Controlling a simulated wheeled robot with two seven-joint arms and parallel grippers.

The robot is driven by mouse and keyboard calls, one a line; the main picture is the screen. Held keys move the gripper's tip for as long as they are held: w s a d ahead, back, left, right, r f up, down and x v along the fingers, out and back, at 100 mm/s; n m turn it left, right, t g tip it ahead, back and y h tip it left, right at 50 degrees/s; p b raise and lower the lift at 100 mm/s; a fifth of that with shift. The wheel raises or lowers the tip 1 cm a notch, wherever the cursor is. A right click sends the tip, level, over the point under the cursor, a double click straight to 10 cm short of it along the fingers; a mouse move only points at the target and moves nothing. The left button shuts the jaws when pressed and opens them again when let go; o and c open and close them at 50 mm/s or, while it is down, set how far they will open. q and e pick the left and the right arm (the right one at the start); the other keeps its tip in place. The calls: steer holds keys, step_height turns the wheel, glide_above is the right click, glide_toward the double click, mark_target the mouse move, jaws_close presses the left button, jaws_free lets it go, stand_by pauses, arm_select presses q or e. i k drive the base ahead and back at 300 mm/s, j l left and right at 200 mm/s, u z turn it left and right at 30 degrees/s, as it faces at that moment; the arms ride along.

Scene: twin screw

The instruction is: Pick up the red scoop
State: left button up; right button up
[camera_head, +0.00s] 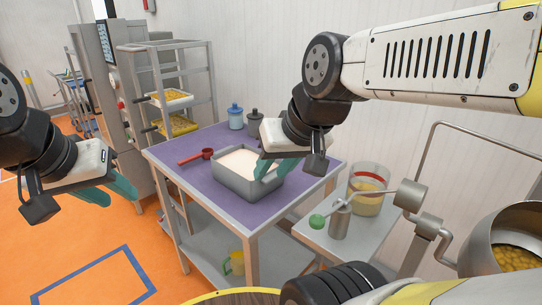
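The red scoop (195,156) lies on the purple top of the table (222,200), left of a grey bin of pale powder (247,185). Its round bowl is at the right end and its handle points left. My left gripper (118,193) hangs at the left over the orange floor, apart from the scoop; its teal fingers show, but their gap is unclear. My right gripper (268,168) is over the right part of the grey bin, right of the scoop, with teal fingers pointing down. They look spread apart with nothing visible between them.
A blue canister (235,117) and a dark canister (254,123) stand at the table's back. A rack with yellow-filled trays (177,125) is behind left. A side stand holds a clear container (367,190) and a green-knobbed lever (317,221). A metal pot (515,250) is at right.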

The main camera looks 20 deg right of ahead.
mark_target(206, 154)
steer(key=z, duration=2.75)
steer(key=u, duration=2.75)
steer(key=i+j+z, duration=0.3)
steer(key=j, duration=0.3)
steer(key=i+j+z, duration=0.15)
steer(key=j, duration=0.2)
steer(key=i+j+z, duration=0.15)
steer(key=j, duration=0.25)
steer(key=i+j+z, duration=0.2)
steer(key=j, duration=0.15)
